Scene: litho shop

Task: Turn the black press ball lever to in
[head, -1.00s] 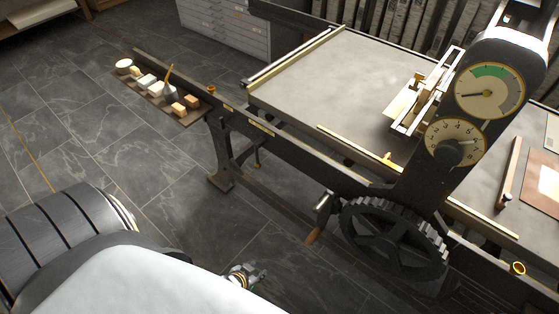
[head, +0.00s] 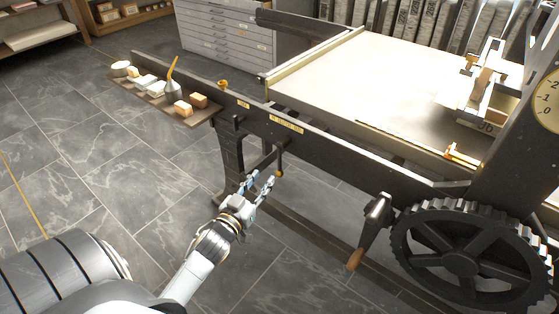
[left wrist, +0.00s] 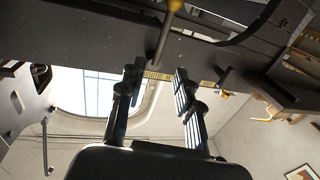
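The black press ball lever (head: 279,155) hangs down from the press's side rail, below a brass label plate (head: 285,124), with a small brass-coloured ball (head: 279,173) at its low end. My left gripper (head: 262,180) is just left of the ball, its two fingers apart and pointing up toward the lever. In the left wrist view the lever's rod (left wrist: 161,40) and ball (left wrist: 174,5) show beyond and above the open fingers (left wrist: 156,85), with nothing between them. My right gripper is not in view.
The black side rail (head: 350,155) of the press runs above the gripper. A crank with a wooden handle (head: 355,259) and a large gear (head: 462,255) stand to the right. A shelf (head: 200,119) with small pots and blocks juts out at the left. Open tiled floor lies left.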

